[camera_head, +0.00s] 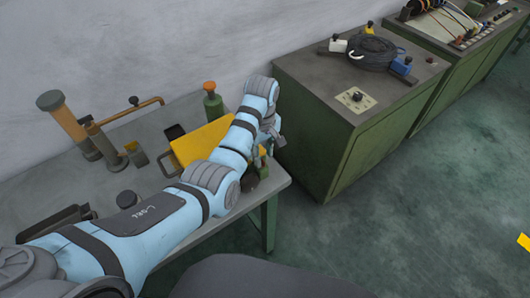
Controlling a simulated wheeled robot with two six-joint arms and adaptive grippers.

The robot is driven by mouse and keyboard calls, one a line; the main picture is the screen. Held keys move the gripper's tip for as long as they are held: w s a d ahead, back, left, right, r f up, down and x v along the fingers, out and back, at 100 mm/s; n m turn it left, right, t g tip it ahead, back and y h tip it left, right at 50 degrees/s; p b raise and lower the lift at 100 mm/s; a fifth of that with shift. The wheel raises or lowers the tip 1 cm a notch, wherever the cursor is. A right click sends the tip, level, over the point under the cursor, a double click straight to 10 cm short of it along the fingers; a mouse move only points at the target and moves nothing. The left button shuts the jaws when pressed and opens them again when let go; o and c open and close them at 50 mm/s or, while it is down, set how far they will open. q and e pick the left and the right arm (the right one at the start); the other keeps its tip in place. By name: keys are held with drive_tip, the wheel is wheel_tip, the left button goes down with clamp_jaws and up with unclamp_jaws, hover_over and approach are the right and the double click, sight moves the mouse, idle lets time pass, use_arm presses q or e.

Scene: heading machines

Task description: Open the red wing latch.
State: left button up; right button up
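I cannot make out a red wing latch in the head view; my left arm covers part of the table where small parts lie. My light blue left arm reaches from the lower left across the table, bent at its far end. My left gripper (279,141) shows only as a small grey part near the table's right end, close to the small green and dark parts there. Its fingers are too small and hidden to tell whether they are open. My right gripper is not in view.
A green cabinet (347,150) stands to the right. The floor in front is clear.

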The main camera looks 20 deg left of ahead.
use_arm(q)
drive_tip(key=shift+s+d, duration=0.1)
drive_tip(key=shift+s, duration=0.2)
drive_tip(key=shift+s+r, duration=0.4)
drive_tip(key=shift+s, duration=0.25)
clamp_jaws()
drive_tip(key=shift+w+f, duration=0.1)
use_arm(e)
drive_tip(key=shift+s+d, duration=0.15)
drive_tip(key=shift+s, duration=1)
